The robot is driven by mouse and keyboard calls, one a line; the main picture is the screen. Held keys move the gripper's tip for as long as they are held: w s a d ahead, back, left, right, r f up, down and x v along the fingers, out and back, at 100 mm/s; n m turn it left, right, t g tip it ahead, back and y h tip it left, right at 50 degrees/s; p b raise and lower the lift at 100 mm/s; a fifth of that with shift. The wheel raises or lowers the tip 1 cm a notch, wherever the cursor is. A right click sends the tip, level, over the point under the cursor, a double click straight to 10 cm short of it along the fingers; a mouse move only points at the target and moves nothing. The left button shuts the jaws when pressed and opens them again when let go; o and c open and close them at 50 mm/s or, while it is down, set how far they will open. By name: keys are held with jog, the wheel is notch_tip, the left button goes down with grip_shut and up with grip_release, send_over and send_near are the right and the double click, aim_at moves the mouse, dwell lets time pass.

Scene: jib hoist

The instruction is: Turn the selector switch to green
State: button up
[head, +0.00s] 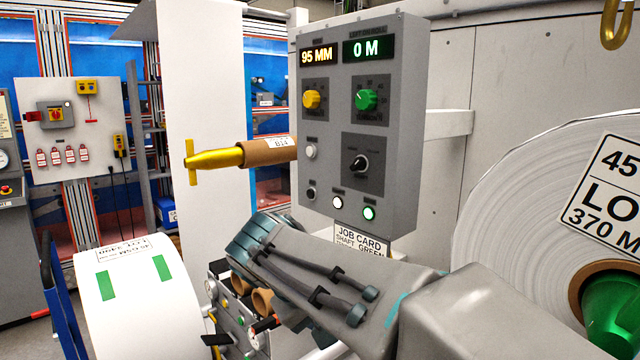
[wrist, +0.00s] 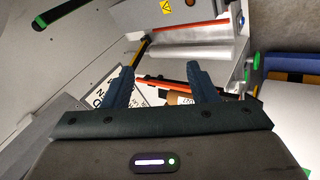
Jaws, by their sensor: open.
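The grey control box (head: 358,125) stands right of centre in the head view. Its black selector switch (head: 358,163) is low on the right of the panel, with a pale mark on the knob; I cannot tell which setting it points at. Below it are a white lamp (head: 337,202) and a green-rimmed lamp (head: 369,213). A job card (head: 361,240) under the box reads "SHAFT GREEN". My gripper (wrist: 160,88) is open, with nothing between its fingers in the wrist view. In the head view my arm lies below the box, apart from the switch; the fingertips are not clear there.
A yellow knob (head: 312,99) and a green knob (head: 367,99) sit above the switch. A gold shaft (head: 215,159) with a brown core sticks out left of the box. A large white roll (head: 535,190) stands right; a smaller roll (head: 140,300) is lower left.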

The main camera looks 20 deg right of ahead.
jog(key=w+r+m+t+h+b, duration=0.25)
jog(key=w+r+h, duration=0.35)
jog(key=w+r, duration=0.3)
jog(key=m+h+b, duration=0.2)
jog(key=m+h, duration=0.1)
jog(key=h, duration=0.1)
send_near(356, 167)
jog(key=p+x, duration=0.2)
jog(key=x, duration=0.6)
jog(key=shift+d, duration=0.15)
jog(key=c, duration=1)
